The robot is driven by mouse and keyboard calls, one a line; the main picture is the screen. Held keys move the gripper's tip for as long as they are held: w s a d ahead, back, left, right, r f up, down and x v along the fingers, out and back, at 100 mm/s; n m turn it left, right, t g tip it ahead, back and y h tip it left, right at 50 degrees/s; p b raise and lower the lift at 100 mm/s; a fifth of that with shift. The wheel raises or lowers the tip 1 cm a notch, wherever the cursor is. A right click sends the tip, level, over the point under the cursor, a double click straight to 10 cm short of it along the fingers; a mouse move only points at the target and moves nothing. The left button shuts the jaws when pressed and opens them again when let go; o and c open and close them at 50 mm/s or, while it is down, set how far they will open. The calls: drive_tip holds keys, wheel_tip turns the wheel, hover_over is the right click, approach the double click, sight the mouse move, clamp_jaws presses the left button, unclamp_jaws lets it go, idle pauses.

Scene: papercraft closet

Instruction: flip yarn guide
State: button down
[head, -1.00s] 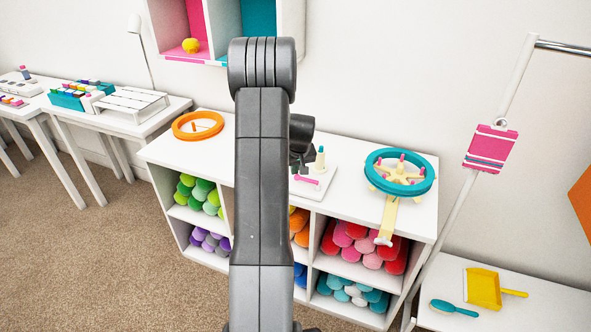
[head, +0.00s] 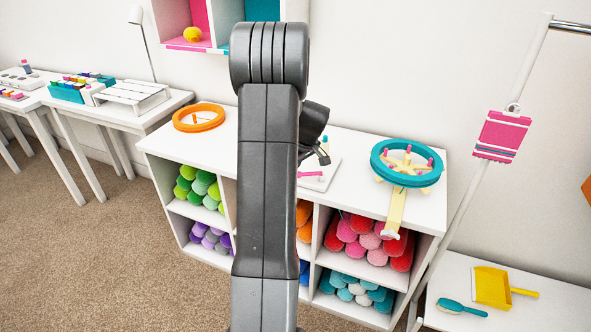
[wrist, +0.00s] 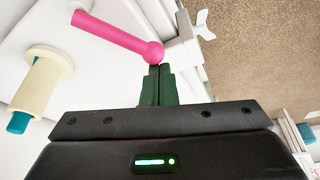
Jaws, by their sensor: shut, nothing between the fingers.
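The yarn guide appears to be the pink bar (wrist: 112,36) with a round ball end, on a white board. In the wrist view the bar lies diagonally across the upper left. In the head view its pink end (head: 311,174) shows just right of my arm. My gripper (wrist: 160,68) is shut with nothing between its fingers. Its tips are at the ball end, very close to it; I cannot tell whether they touch. In the head view my arm hides the fingers and part of the white board (head: 322,178).
A cream spool (wrist: 42,82) on a teal peg stands left of the fingers in the wrist view. A teal ring with a cream wheel (head: 408,160) sits right on the white cabinet (head: 345,200). An orange ring (head: 198,117) lies left. Yarn fills the cabinet cubbies.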

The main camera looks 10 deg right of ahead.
drive_tip(key=s+n+b, duration=0.2)
drive_tip(key=shift+s+f+n+g+y, duration=0.1)
drive_tip(key=shift+f+n+g+y, duration=0.1)
drive_tip(key=shift+n+g+y, duration=0.15)
drive_tip(key=s+d+n+g+y+b, duration=0.1)
drive_tip(key=s+d+n+g+b, duration=0.1)
drive_tip(key=s+n, duration=0.3)
drive_tip(key=shift+s+d+r+n, duration=0.2)
drive_tip(key=shift+s+d+n, duration=0.15)
drive_tip(key=shift+n, duration=0.9)
drive_tip(key=shift+w+d, duration=0.1)
drive_tip(key=shift+d, duration=0.05)
drive_tip(key=shift+w+d, duration=0.35)
drive_tip(key=shift+w, duration=0.1)
